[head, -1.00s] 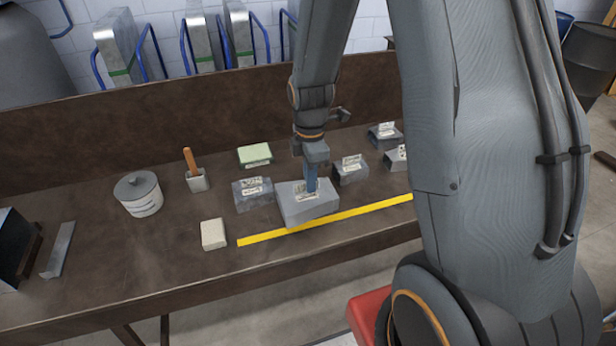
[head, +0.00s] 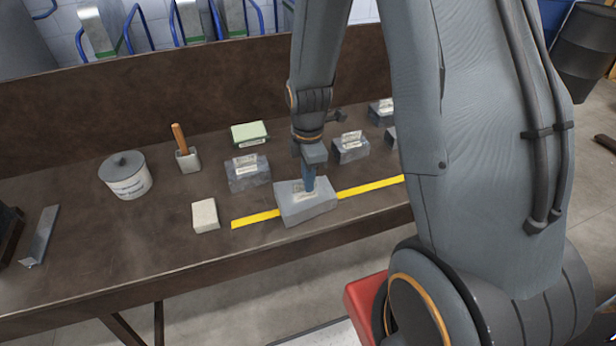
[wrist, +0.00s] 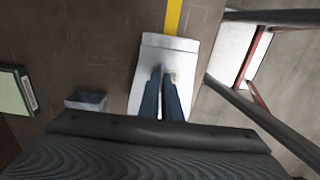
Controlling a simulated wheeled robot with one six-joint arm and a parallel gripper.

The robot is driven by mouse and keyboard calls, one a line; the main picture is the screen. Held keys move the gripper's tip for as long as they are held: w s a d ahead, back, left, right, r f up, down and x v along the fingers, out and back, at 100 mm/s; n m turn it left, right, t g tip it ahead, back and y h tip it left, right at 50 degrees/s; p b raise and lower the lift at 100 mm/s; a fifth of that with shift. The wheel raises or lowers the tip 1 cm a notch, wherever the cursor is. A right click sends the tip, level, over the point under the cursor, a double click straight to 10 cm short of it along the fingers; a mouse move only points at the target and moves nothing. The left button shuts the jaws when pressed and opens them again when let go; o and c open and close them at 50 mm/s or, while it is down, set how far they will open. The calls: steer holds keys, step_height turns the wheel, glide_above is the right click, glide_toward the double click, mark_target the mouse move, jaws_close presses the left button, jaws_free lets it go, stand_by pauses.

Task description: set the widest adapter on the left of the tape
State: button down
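The widest adapter (head: 305,207), a light grey block-like sheet-metal piece with a label on top, is over the yellow tape (head: 370,188) and hides part of it. My gripper (head: 309,187) points down at the adapter's top, its blue fingers close together on it. In the wrist view the fingers (wrist: 165,80) are over the pale adapter (wrist: 168,47), and the tape (wrist: 173,16) runs out beyond it. I cannot tell whether the adapter touches the bench. Smaller labelled adapters stand behind: one at left (head: 248,173), one at right (head: 351,148).
On the brown bench (head: 110,245) are a beige block (head: 205,215), a lidded pot (head: 125,176), a wooden-handled tool in a holder (head: 186,152), a green-topped box (head: 250,133) and a metal angle (head: 40,236). The bench's front edge is close to the adapter.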

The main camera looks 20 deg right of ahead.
stand_by(0.3)
steer(key=c, duration=1.9)
jaws_free()
steer(key=shift+r+b, duration=0.8)
steer(key=shift+r, duration=3.1)
steer(key=s+r+m+t+b, duration=0.1)
steer(key=s+m, duration=0.8)
steer(key=m, duration=0.9)
steer(key=shift+s+r+b, duration=0.2)
steer(key=shift+r+b, duration=0.1)
steer(key=shift+r, duration=0.55)
